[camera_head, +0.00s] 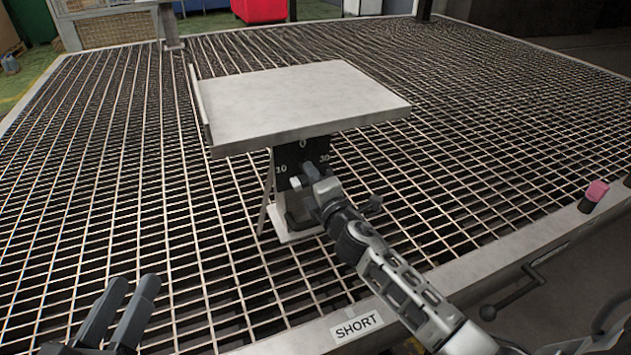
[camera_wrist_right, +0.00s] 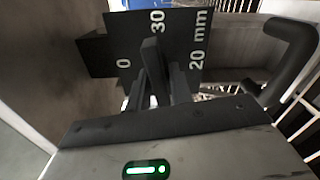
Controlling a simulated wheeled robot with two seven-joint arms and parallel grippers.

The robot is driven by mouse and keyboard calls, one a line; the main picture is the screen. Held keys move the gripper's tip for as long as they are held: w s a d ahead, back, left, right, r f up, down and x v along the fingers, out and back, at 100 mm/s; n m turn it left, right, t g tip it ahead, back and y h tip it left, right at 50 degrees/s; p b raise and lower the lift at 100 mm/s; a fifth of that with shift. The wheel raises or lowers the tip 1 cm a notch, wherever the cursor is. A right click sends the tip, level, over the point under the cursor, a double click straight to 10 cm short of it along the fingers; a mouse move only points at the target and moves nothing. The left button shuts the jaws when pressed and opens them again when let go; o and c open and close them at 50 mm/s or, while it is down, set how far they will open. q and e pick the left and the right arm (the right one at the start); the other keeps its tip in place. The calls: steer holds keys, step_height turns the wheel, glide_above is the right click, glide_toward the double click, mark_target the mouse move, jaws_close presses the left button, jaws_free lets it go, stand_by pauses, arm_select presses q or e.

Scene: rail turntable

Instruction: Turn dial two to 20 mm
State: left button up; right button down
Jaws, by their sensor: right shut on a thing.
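A black dial plate (camera_head: 290,160) sits under a grey tabletop, with 0 at its top, 10 at left and 30 at right. The right wrist view shows the plate (camera_wrist_right: 190,65) with 0, 30 and 20 mm. I see no dial number. My right gripper (camera_head: 303,182) is at the plate's face, shut on the dial's dark bar knob (camera_wrist_right: 151,58), whose visible end lies close to the 30 mark. The gripper hides the plate's lower part in the head view. My left gripper (camera_head: 130,290) is open and empty over the grating at lower left.
The grey tabletop (camera_head: 300,100) overhangs the dial. A SHORT label (camera_head: 357,327), crank (camera_head: 530,280) and pink knob (camera_head: 597,190) are along the front edge. The grating is otherwise clear.

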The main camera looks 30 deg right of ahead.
steer(key=shift+c, duration=1)
jaws_free()
steer(key=shift+s, duration=0.1)
steer(key=s, duration=0.8)
steer(key=shift+s+a+p, duration=0.25)
steer(key=shift+s+p, duration=0.05)
steer(key=shift+s, duration=0.1)
